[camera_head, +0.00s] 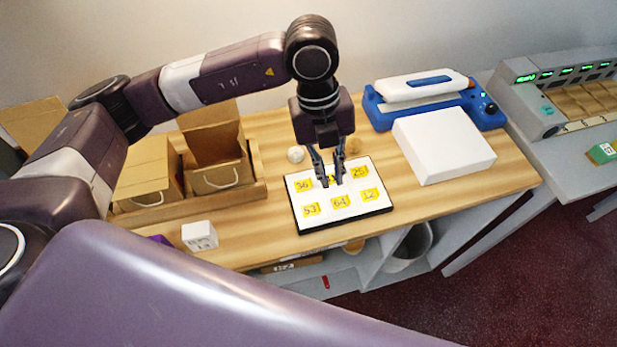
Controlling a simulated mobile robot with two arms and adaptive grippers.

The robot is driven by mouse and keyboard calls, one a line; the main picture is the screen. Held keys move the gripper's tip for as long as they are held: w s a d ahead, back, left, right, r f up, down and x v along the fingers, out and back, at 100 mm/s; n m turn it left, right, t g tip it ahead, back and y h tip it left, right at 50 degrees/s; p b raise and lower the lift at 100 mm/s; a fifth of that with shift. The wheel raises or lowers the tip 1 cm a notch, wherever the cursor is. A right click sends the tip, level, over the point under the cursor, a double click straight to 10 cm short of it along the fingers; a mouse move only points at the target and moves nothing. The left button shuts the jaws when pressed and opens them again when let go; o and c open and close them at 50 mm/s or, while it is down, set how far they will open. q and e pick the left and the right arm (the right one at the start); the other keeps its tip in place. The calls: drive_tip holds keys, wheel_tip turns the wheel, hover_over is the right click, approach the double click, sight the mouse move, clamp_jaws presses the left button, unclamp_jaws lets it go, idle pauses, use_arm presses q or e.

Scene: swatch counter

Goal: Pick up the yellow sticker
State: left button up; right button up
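Several yellow stickers with dark numbers lie in two rows on a white board with a dark edge (297,218) on the wooden counter. In the back row one sticker (303,185) is at the left and one (359,172) at the right. The front row has stickers at left (311,209), middle (341,202) and right (370,194). My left gripper (333,184) points down over the back row's middle sticker (332,179), which its fingers mostly hide. The fingers look a little apart; I cannot tell whether they touch the sticker. My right gripper is out of view.
A blue and white machine (430,92) and a white block (443,145) stand right of the board. Cardboard boxes (217,177) in a wooden tray stand left. A small white cube (199,236) sits near the front edge. Two small balls are behind the board.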

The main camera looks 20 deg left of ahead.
use_arm(q)
drive_tip(key=n+y, duration=0.1)
drive_tip(key=y, duration=0.1)
hover_over(311, 185)
drive_tip(key=shift+a+f+t, duration=0.15)
drive_tip(key=shift+a+t, duration=0.05)
drive_tip(key=shift+t, duration=0.1)
drive_tip(key=f+p, duration=0.2)
drive_tip(key=f, duration=0.4)
drive_tip(key=shift+d+f+p, duration=0.15)
drive_tip(key=shift+d+p, duration=0.05)
drive_tip(key=shift+p, duration=0.2)
drive_tip(key=shift+f, duration=0.4)
drive_tip(key=shift+c, duration=0.3)
clamp_jaws()
drive_tip(key=shift+r, duration=0.15)
